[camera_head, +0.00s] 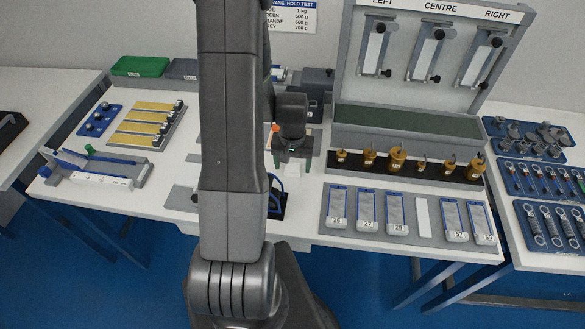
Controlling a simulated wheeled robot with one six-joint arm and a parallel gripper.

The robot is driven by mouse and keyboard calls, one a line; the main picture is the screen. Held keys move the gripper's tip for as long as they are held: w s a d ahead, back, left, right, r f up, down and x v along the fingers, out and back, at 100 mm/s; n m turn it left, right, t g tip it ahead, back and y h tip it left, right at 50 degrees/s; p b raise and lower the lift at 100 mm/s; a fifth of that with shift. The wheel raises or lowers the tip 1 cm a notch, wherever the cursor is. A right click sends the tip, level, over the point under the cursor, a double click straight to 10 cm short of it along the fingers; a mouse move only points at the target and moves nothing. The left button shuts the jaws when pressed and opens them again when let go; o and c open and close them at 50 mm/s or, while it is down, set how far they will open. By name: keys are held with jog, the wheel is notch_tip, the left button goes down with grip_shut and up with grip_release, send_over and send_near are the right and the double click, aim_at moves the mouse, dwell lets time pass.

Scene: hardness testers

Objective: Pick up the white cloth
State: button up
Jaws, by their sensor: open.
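A small white patch that looks like the white cloth (291,170) lies on the white bench near its middle, partly hidden by my gripper. My gripper (291,165) points down right over it, with its two fingers apart to the left and right. I cannot tell the exact height of the fingertips above the cloth or whether they touch it.
A dark stand with blue loops (276,203) is just in front of the gripper. Brass weights (397,159) stand in a dark rack to the right. A tray of labelled plates (343,238) is at the front right. A grey test frame (345,70) rises behind.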

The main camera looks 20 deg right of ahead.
aim_at(292, 167)
jog(key=shift+f, duration=0.15)
jog(key=c, duration=1.1)
jog(key=shift+o, duration=0.2)
jog(key=shift+r, duration=0.2)
notch_tip(292, 167, up, 10)
jog(key=shift+f+b, duration=0.15)
jog(key=shift+b, duration=0.3)
jog(key=o, duration=0.3)
jog(key=shift+c, duration=1.1)
